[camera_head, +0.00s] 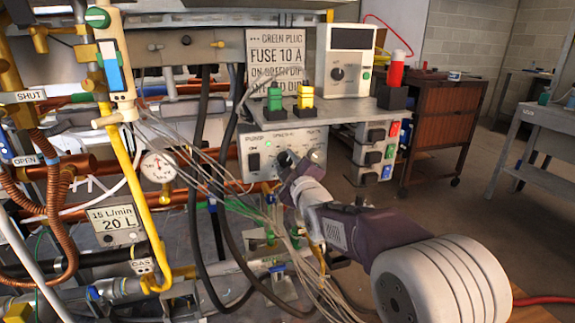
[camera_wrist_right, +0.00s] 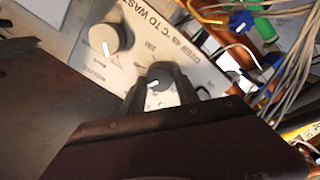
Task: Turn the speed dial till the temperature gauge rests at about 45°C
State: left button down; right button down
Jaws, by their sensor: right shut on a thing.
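My right gripper (camera_head: 287,163) reaches the front of the grey pump control box (camera_head: 262,142). It is shut on a small black dial (camera_wrist_right: 158,76) with a white mark, which shows between the fingers in the right wrist view. The gripper covers most of this dial in the head view, and I cannot read its label or setting. My left gripper is not in view.
A larger grey knob (camera_wrist_right: 105,40) sits beside the held dial. Loose grey wires (camera_head: 205,165) hang left of the box and below my arm. Green (camera_head: 275,97) and yellow (camera_head: 305,95) plugs stand above. Open floor lies to the right.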

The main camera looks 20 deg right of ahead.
jog(key=c, duration=0.9)
grip_release()
jog(key=s+p, duration=0.2)
jog(key=s, duration=0.7)
jog(key=shift+d, duration=0.15)
